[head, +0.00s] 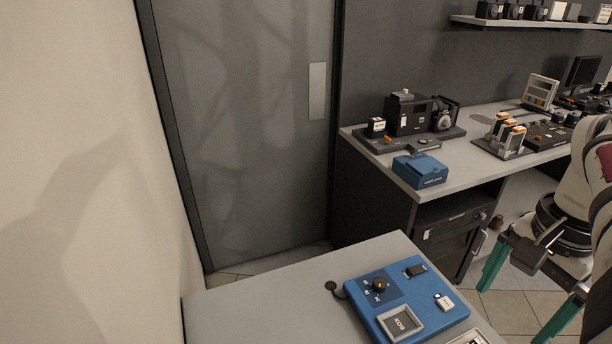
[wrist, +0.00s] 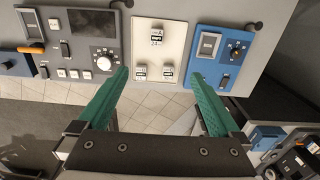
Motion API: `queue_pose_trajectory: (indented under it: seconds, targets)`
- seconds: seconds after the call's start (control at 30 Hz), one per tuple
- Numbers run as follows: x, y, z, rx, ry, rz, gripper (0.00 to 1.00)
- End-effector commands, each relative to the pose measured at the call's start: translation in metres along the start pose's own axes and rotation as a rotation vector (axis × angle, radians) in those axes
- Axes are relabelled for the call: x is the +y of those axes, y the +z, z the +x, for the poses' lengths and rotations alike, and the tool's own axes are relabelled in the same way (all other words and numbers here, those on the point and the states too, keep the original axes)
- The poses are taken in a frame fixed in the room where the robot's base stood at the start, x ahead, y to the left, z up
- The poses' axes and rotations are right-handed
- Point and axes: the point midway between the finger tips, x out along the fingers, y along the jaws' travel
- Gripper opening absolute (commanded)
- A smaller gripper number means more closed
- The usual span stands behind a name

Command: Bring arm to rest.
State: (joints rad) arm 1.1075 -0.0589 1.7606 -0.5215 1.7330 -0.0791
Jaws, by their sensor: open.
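My gripper (head: 512,314) is at the right of the head view, with its two teal fingers pointing down and spread apart. In the wrist view my gripper (wrist: 160,72) is open, with nothing between the fingers. Its tips appear in front of the white panel (wrist: 147,32) and the tiled floor. I cannot tell the exact height of the gripper. My arm is cut off by the right edge of the head view.
A light grey table (head: 262,300) holds a blue control panel (head: 372,312); the wrist view also shows a dark grey panel (wrist: 83,20) with a dial. A workbench (head: 475,160) holds a blue box (head: 420,172) and several devices. A grey door (head: 245,130) stands behind. Tiled floor (head: 512,305) shows between table and bench.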

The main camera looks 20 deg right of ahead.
Motion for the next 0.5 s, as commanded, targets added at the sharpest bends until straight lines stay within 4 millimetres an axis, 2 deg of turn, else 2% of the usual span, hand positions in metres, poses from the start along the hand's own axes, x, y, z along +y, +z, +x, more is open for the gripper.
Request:
queue_pose_trajectory:
  seconds: [0.07, 0.1, 0.17, 0.2, 0.27, 0.3, 0.33, 0.4, 0.5]
  targets:
    - [-0.031, 0.035, 0.004, -0.025, -0.026, -0.051, 1.0]
    - [-0.051, 0.065, 0.009, -0.049, -0.044, -0.083, 1.0]
    - [-0.074, 0.12, 0.017, -0.097, -0.066, -0.132, 1.0]
    - [-0.082, 0.158, 0.024, -0.131, -0.073, -0.173, 1.0]
    - [-0.077, 0.212, 0.039, -0.169, -0.071, -0.297, 1.0]
    - [-0.065, 0.24, 0.052, -0.177, -0.068, -0.432, 1.0]
    - [-0.053, 0.256, 0.063, -0.175, -0.065, -0.548, 1.0]
    - [-0.027, 0.28, 0.086, -0.165, -0.063, -0.797, 1.0]
    - [-0.003, 0.293, 0.107, -0.155, -0.059, -1.017, 1.0]
